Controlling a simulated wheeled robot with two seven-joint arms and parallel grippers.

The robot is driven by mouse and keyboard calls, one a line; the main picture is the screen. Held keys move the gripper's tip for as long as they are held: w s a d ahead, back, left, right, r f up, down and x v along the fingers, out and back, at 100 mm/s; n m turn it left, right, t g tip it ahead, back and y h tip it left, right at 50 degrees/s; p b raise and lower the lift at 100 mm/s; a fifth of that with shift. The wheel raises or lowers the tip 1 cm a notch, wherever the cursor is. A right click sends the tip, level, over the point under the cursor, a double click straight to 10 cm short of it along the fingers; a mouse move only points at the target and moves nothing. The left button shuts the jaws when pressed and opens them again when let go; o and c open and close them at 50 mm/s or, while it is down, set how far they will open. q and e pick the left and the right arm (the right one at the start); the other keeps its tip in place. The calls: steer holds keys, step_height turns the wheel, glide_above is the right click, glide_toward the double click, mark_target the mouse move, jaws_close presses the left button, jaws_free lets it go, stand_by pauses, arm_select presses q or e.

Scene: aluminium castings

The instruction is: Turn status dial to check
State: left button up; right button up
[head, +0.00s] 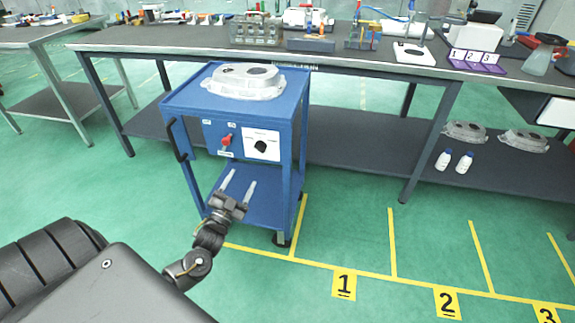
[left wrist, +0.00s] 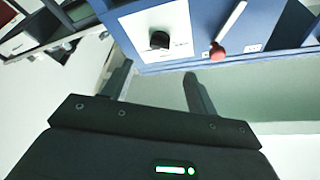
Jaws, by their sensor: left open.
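The status dial (head: 261,147) is a black knob on a white plate on the front panel of a blue cart (head: 296,120). Its markings are too small to read, and I cannot tell its setting. My left gripper (head: 240,182) is open and empty, in front of the cart and below the panel. In the left wrist view the dial (left wrist: 160,40) shows beyond the open fingers (left wrist: 156,82), apart from them. A red-ended lever (head: 226,140) is left of the dial in the head view; it also shows in the left wrist view (left wrist: 217,52). My right gripper is out of view.
An aluminium casting (head: 245,81) lies on the cart top. A black handle (head: 175,142) sticks out at the cart's left. A long grey bench (head: 130,42) stands behind, with racks and tools. The green floor right of the cart, with yellow lines and number signs (head: 344,284), is clear.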

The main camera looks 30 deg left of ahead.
mark_target(260, 148)
arm_select(q)
steer(key=x, duration=1.1)
steer(key=shift+f, duration=0.1)
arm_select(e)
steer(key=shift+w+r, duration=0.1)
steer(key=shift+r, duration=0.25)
arm_select(q)
steer(key=c, duration=1)
